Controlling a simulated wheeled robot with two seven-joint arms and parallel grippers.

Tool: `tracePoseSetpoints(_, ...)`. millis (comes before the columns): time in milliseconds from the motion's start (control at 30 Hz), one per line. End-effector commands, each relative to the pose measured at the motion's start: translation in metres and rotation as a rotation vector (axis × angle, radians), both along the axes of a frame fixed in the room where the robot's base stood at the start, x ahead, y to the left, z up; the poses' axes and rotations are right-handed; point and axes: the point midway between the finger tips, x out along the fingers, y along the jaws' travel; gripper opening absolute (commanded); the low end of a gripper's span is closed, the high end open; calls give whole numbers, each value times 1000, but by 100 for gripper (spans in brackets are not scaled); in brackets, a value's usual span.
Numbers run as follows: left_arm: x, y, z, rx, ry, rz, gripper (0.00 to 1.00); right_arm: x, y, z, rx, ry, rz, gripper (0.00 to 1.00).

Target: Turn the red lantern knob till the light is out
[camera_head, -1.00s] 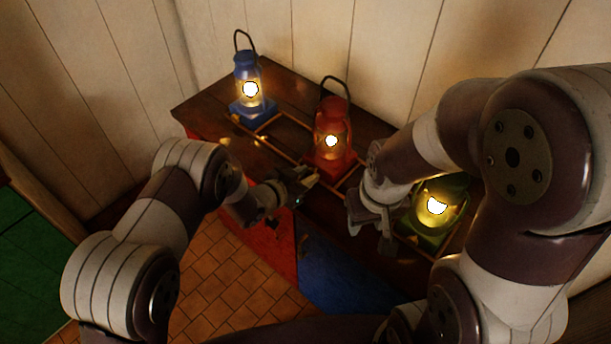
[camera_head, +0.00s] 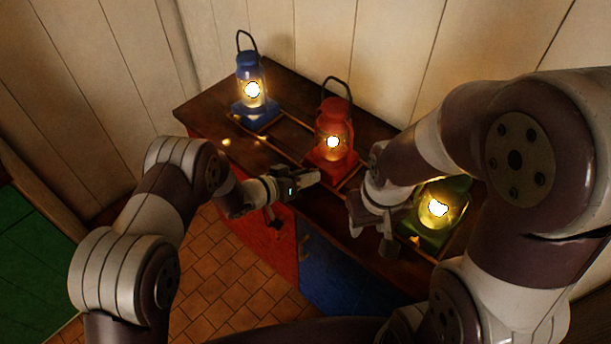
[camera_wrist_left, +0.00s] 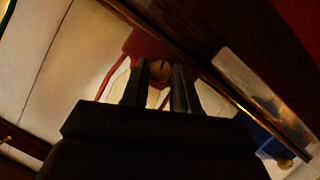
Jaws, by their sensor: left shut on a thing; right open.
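The red lantern (camera_head: 333,125) stands upright on the wooden counter and its light is glowing. My left gripper (camera_head: 315,177) is at the front of its base. In the left wrist view, a round brass-coloured knob with a dark line (camera_wrist_left: 160,71) sits between the two fingers, which are shut on it. The red base (camera_wrist_left: 143,47) shows behind it. In the head view the knob is hidden by my gripper. My right gripper (camera_head: 372,232) is open, low beside the green lantern (camera_head: 440,220), and holds nothing I can see.
A lit blue lantern (camera_head: 249,85) stands at the back left of the counter (camera_head: 200,105). The green lantern at the right is also lit. A low wooden rail (camera_head: 285,143) runs around the lanterns. Red (camera_head: 265,245) and blue (camera_head: 340,275) cabinet fronts are below.

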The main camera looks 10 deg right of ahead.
Motion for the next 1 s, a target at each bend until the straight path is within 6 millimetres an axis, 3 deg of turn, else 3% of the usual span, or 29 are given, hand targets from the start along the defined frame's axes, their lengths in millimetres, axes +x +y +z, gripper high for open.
tracePoseSetpoints(333,0,0,-1,-1,3,1,0,0,0,0,0,0,0,43)
tracePoseSetpoints(367,0,0,-1,-1,3,1,35,0,0,0,0,0,0,43)
tracePoseSetpoints(400,0,0,-1,-1,3,1,48,0,0,0,0,0,0,43)
tracePoseSetpoints(433,0,0,0,-1,3,0,55,0,0,0,0,0,0,43)
tracePoseSetpoints(767,-1,4,2,-1,1,2,55,0,0,0,0,0,0,43)
tracePoseSetpoints(1000,-25,52,20,-1,2,6,55,0,0,-4,0,0,0,43)
